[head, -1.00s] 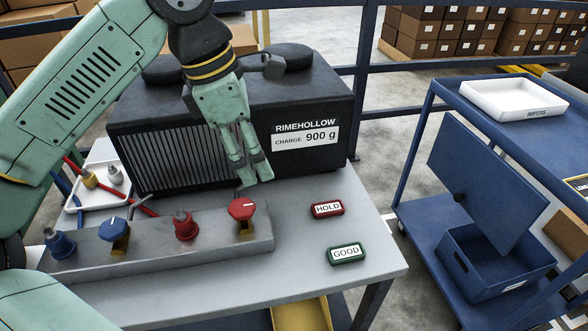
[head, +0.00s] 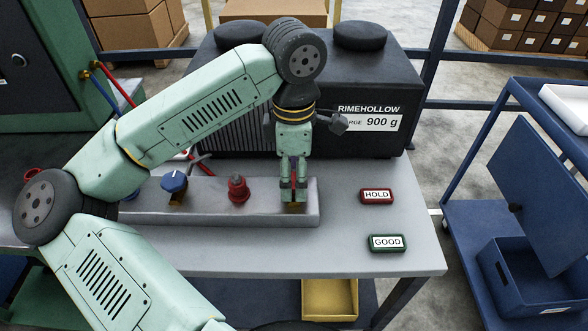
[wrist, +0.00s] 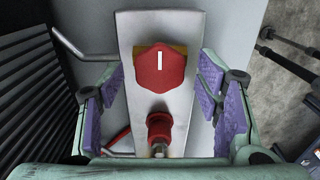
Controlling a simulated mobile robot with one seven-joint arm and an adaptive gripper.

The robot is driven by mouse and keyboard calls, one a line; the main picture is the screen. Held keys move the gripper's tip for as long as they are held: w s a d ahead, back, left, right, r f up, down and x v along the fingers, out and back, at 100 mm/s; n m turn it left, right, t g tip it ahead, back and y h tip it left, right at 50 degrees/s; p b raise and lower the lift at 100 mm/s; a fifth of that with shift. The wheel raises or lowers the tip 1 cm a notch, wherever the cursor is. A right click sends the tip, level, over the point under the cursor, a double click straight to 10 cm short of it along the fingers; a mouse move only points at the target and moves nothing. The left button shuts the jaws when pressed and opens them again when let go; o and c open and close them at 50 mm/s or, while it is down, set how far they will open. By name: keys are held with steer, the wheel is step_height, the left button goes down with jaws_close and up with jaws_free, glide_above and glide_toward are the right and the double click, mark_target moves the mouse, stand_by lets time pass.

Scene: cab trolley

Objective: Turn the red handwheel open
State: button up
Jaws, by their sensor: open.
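The red handwheel (wrist: 165,82) sits on a brass valve body at the right end of the grey manifold block (head: 222,215). A white line marks its top and runs upright in the wrist view. My gripper (head: 293,192) points down over that end of the manifold in the head view, its fingers hiding most of the wheel. In the wrist view my gripper (wrist: 157,78) is open, with purple-padded fingers on either side of the wheel and a visible gap at both sides. Whether the fingertips reach down to the wheel's height is hard to tell.
A red-capped fitting (head: 238,190) and a blue handwheel (head: 174,181) stand left along the manifold. The black RIMEHOLLOW unit (head: 390,75) is close behind. HOLD (head: 377,196) and GOOD (head: 387,243) plates lie to the right, with bare tabletop around them.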

steer(key=shift+f, duration=0.1)
steer(key=c, duration=1.2)
steer(key=shift+o, duration=0.2)
steer(key=shift+f+n+b, duration=0.1)
steer(key=shift+n+b, duration=0.2)
steer(key=shift+b, duration=0.3)
steer(key=shift+f+n+b, duration=0.15)
steer(key=shift+n+b, duration=0.85)
steer(key=shift+b, duration=0.25)
steer(key=n+b, duration=0.4)
steer(key=n, duration=0.1)
steer(key=shift+b, duration=0.35)
steer(key=n+b, duration=0.1)
steer(key=n, duration=0.2)
steer(key=n+b, duration=0.1)
steer(key=n, duration=0.1)
steer(key=shift+r+n+b, duration=0.2)
steer(key=shift+n+b, duration=0.2)
steer(key=shift+r+n+b, duration=0.1)
steer(key=shift+n+b, duration=0.6)
steer(key=shift+n, duration=1.6)
